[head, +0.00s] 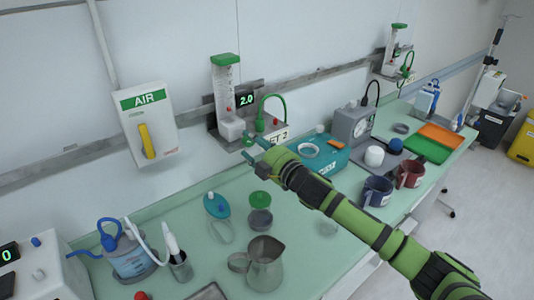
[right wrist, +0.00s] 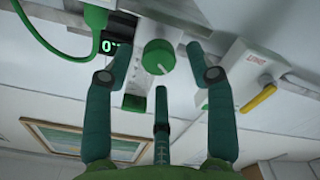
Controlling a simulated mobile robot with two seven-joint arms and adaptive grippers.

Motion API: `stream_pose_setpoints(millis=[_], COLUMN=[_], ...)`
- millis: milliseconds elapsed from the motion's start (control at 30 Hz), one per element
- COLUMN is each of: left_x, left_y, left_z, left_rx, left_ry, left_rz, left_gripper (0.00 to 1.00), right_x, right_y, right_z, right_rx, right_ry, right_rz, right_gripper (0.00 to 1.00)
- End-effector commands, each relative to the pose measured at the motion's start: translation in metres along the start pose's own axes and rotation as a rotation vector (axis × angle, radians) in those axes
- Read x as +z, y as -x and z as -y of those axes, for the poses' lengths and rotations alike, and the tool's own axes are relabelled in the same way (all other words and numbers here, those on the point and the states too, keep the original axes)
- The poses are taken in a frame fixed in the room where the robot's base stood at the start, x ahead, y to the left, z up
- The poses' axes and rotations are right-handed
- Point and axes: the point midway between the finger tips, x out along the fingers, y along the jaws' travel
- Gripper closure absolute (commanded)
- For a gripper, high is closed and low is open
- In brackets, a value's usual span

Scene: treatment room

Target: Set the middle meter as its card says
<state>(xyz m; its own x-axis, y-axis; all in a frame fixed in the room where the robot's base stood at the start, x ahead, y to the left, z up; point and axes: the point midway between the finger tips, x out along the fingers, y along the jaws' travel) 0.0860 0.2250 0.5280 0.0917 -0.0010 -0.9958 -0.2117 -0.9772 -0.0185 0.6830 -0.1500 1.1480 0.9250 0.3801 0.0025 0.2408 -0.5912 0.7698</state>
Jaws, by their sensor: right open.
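The middle meter (head: 226,88) is a clear upright tube with a green top on the wall rail. Its black display (head: 246,99) reads 2.0 in green. A white card (head: 278,136) beside its base is partly hidden by my right gripper; I can make out "ET 3". My right gripper (head: 254,150) is open just in front of the meter's base. In the right wrist view its spread fingers are around the front of a round green knob (right wrist: 158,57) with a white mark. I cannot tell whether they touch it. My left gripper is out of view.
An AIR box (head: 148,120) with a yellow lever is left of the meter. Another meter (head: 395,52) hangs farther right.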

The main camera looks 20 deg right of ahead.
Motion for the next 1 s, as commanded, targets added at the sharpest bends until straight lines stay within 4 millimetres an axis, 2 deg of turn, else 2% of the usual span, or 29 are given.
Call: stream_pose_setpoints(millis=[400,500,700,1000], left_x=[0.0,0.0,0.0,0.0], left_y=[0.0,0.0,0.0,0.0], left_z=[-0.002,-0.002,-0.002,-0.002], left_rx=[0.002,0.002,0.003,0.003], left_ry=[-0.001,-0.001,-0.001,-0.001], left_rz=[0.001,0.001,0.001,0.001], left_gripper=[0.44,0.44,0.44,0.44], right_x=[-0.002,-0.002,-0.003,-0.004], right_y=[0.081,0.095,0.109,0.111], right_z=[0.001,0.001,0.0,-0.001], right_rx=[-0.002,0.0,0.001,0.002], right_ry=[0.003,0.002,0.002,0.003], right_rz=[-0.002,-0.003,-0.004,-0.005], right_gripper=[0.44,0.44,0.44,0.44])
